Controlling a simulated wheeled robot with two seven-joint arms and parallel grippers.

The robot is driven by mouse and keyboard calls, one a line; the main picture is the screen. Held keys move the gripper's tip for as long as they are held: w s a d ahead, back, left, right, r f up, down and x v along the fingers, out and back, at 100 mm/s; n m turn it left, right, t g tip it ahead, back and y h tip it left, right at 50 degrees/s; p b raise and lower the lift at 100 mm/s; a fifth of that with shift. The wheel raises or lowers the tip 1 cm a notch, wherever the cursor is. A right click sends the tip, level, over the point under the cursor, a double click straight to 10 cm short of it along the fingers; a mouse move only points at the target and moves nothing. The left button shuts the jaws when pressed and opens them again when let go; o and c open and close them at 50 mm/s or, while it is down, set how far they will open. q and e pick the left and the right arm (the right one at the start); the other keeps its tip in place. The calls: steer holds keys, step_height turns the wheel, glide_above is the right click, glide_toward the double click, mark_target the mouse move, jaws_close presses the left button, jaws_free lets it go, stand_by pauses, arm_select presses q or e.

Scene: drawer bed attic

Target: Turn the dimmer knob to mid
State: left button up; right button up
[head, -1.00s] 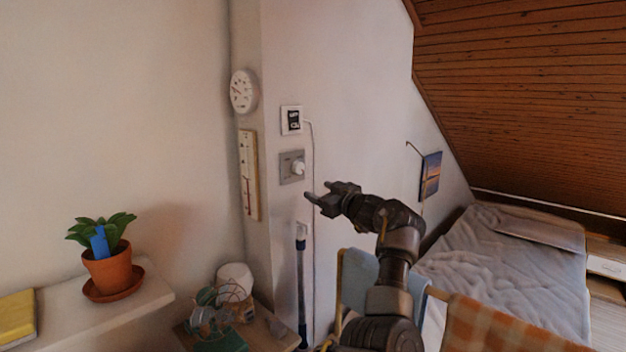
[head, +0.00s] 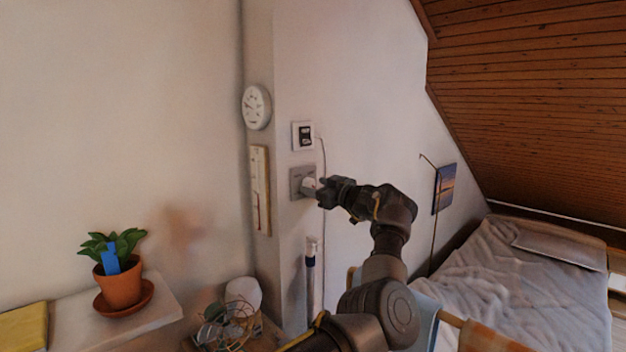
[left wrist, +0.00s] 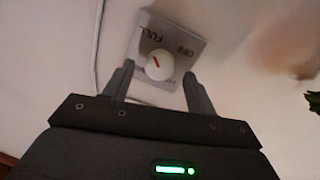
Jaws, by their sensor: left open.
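The dimmer is a grey wall plate (head: 296,183) with a round white knob (head: 308,186), on the narrow wall below a small framed device. In the left wrist view the knob (left wrist: 159,65) shows a red pointer mark, and the plate (left wrist: 190,45) carries the words OFF and FULL. My left gripper (head: 322,188) is at the knob in the head view. In the left wrist view the left gripper (left wrist: 158,80) is open, with one finger on each side of the knob. I cannot tell whether the fingers touch it. My right gripper is not in view.
A white framed device (head: 303,136) with a hanging cord is just above the dimmer. A round dial (head: 256,107) and a thermometer (head: 260,190) hang to the left. A potted plant (head: 121,285) stands on a shelf. A bed (head: 530,275) is at the right.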

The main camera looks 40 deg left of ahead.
arm_select(q)
steer(key=shift+w+a, duration=0.15)
steer(key=shift+a, duration=0.9)
steer(key=c, duration=1)
